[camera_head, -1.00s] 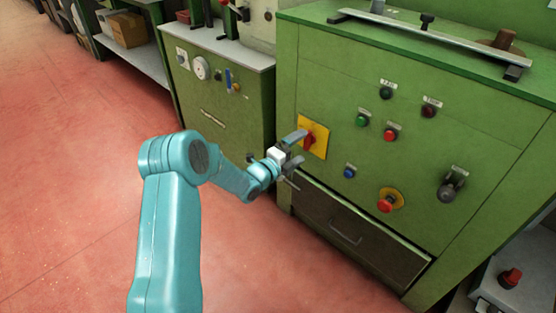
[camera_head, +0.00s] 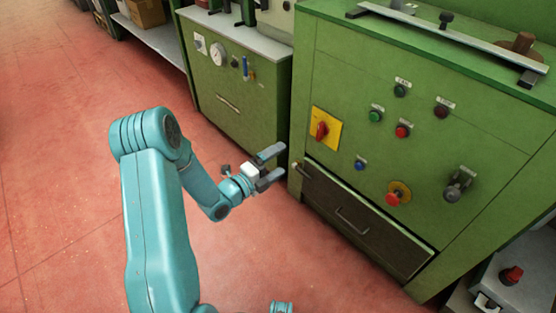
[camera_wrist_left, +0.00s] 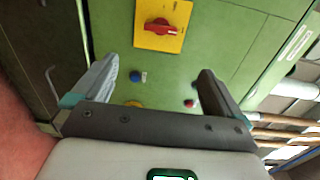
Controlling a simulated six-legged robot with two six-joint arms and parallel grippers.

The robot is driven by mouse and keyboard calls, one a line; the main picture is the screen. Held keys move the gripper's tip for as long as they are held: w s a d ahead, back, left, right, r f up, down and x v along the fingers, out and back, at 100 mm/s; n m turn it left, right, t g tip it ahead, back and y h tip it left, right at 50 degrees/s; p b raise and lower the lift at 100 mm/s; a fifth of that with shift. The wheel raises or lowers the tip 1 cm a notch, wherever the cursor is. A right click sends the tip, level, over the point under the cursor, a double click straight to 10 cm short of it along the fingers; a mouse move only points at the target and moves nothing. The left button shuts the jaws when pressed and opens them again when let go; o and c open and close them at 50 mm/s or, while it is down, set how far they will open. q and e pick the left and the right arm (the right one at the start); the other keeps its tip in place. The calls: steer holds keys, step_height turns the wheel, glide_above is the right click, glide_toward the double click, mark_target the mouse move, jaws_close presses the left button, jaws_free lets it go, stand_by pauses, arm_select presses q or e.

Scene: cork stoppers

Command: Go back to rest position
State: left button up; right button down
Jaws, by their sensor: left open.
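My left gripper (camera_head: 270,166) is open and empty in the head view, held in front of the green cabinet's lower left side, apart from it. In the left wrist view its two fingers (camera_wrist_left: 155,85) are spread with nothing between them. The red rotary switch (camera_head: 321,130) on its yellow plate is on the cabinet front, up and to the right of the gripper. The red switch also shows in the left wrist view (camera_wrist_left: 160,27), beyond the fingertips. My right gripper is not in view; a small teal part shows at the bottom edge of the head view.
The green cabinet (camera_head: 345,75) carries several buttons and a brown drawer (camera_head: 365,218). A smaller green cabinet (camera_head: 235,105) with a gauge stands to its left. A grey machine with a red knob (camera_head: 511,275) is at the lower right. The red floor at left is clear.

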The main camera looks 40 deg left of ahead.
arm_select(q)
steer(key=w+d+r+g+h+p, duration=0.3)
steer(key=d+r+g+h+p, duration=0.15)
steer(key=d+r+p, duration=1.9)
steer(key=s+d+f+n+g+p, duration=0.4)
steer(key=s+d+n+g+p, duration=0.25)
steer(key=s+n+p, duration=0.5)
steer(key=s+f+n+g+y+p, duration=0.1)
steer(key=s+f+n+g, duration=0.3)
steer(key=s+n, duration=0.5)
steer(key=s+g, duration=0.2)
steer(key=shift+s+a+n+g+y, duration=0.3)
steer(key=shift+s+n+y, duration=0.05)
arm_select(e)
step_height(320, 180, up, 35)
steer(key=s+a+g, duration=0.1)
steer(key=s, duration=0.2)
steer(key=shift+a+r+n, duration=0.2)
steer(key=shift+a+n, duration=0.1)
